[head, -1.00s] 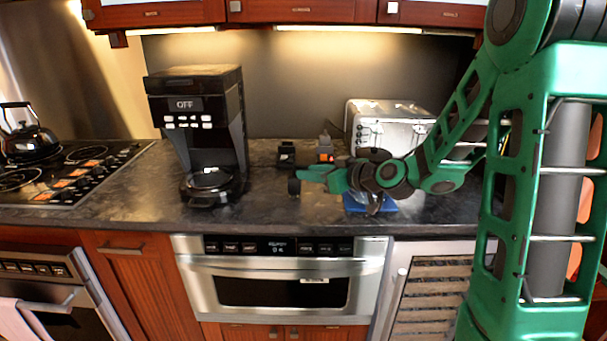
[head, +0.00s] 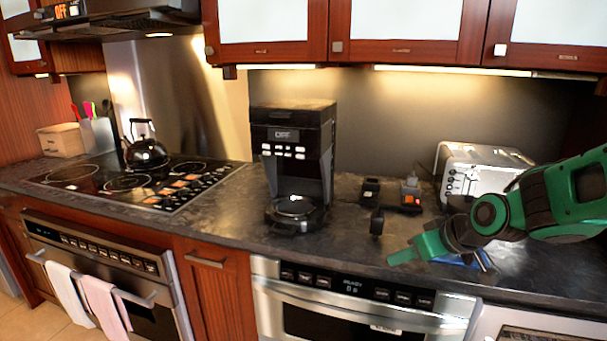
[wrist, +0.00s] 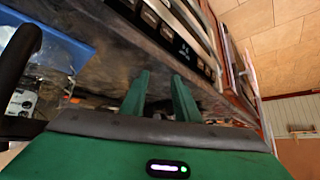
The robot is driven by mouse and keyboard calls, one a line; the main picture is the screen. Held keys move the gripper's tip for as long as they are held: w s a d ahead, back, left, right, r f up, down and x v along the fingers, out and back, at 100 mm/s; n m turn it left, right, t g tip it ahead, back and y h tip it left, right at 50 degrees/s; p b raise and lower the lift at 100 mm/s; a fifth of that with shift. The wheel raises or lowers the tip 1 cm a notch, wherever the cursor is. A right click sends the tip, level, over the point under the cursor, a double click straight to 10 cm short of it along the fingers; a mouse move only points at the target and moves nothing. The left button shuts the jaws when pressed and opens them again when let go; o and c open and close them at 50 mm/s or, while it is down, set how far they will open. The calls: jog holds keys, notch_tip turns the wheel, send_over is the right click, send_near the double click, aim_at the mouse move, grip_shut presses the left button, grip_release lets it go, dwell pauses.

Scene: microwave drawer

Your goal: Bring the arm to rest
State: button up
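My green arm reaches in from the right edge of the head view, low over the counter. My gripper (head: 408,252) is at the front part of the counter, right of the coffee maker and above the microwave drawer (head: 462,314), which is shut. In the wrist view my gripper (wrist: 160,92) shows two green fingers apart with nothing between them. My wrist partly hides a blue item (head: 455,260) on the counter; a blue surface (wrist: 55,48) also shows at the left of the wrist view.
A black coffee maker (head: 293,165) stands left of my gripper, and a silver toaster (head: 482,172) stands behind my arm. Small dark items (head: 377,221) lie between them. A stove (head: 140,184) with a kettle (head: 146,150) is at the left. Cabinets (head: 410,35) hang above.

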jog(key=s+d+m+g+h, duration=0.1)
jog(key=s+d+m+g, duration=0.1)
jog(key=s+d, duration=0.3)
jog(key=s+d+f+m+g+h, duration=0.1)
jog(key=s+d+m+g, duration=0.2)
jog(key=s, duration=1.1)
jog(key=s+d+m+g+h, duration=0.1)
jog(key=s+d+m+g, duration=0.1)
jog(key=s+d+m, duration=0.3)
jog(key=s+d, duration=0.4)
jog(key=s, duration=0.1)
jog(key=shift+f+m+g+h, duration=0.15)
jog(key=shift+m+g+h, duration=0.15)
jog(key=shift+m, duration=0.1)
jog(key=shift+w, duration=0.1)
jog(key=shift+w+f, duration=0.25)
jog(key=shift+w, duration=0.35)
